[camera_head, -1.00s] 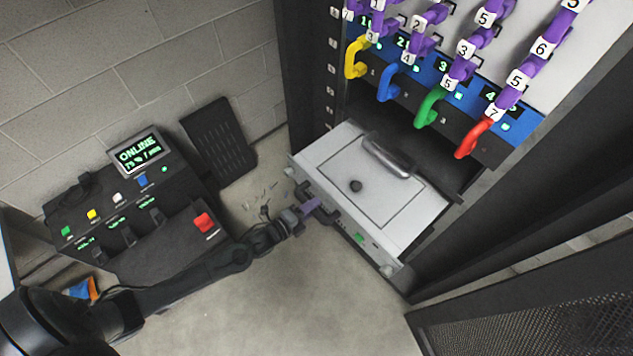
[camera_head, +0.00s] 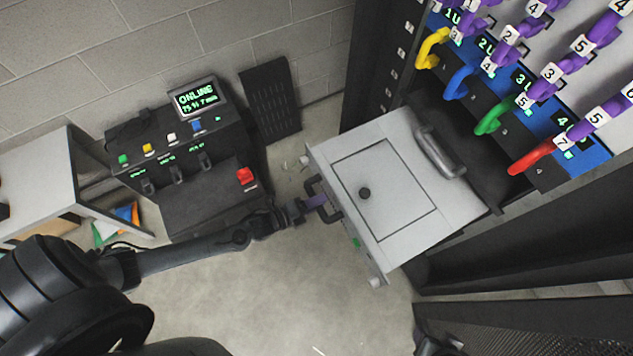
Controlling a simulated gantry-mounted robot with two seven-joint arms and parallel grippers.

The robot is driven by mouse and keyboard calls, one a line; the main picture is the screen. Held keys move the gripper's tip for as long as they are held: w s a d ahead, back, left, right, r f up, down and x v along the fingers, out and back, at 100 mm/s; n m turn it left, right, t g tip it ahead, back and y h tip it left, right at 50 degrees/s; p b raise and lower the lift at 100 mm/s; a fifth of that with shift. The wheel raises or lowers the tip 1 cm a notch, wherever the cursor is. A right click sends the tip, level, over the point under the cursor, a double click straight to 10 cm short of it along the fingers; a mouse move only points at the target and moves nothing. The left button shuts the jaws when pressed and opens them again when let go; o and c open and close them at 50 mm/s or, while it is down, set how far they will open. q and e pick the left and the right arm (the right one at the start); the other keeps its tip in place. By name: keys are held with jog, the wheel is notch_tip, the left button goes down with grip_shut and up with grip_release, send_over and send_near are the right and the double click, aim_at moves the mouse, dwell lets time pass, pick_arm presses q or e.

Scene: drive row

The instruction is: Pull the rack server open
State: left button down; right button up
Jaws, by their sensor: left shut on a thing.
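The rack server (camera_head: 395,225) is a light grey, flat box with a square panel and a dark knob on its lid. It is slid well out of the dark rack toward the left. A dark grey lid handle (camera_head: 440,152) lies near its rear edge. My left gripper (camera_head: 314,203) is shut on the black bracket-shaped front handle (camera_head: 329,198) of the server. The fingers hide part of that handle. A small green mark shows on the server's front face. My right gripper cannot be made out in the view.
Yellow, blue, green and red (camera_head: 530,157) hooked handles stick out from the units above the server. A black console (camera_head: 210,180) with a screen reading ONLINE stands at the left, beside a grey table (camera_head: 40,175). A perforated door (camera_head: 540,325) is at lower right. Floor in front is clear.

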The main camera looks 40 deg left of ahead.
pick_arm(q)
jog(key=c, duration=1)
grip_release()
jog(key=shift+o, duration=0.2)
jog(key=shift+s, duration=0.1)
jog(key=p+v, duration=0.3)
jog(key=v, duration=0.7)
jog(key=shift+s+a, duration=0.2)
jog(key=shift+s, duration=0.05)
jog(key=shift+r, duration=0.1)
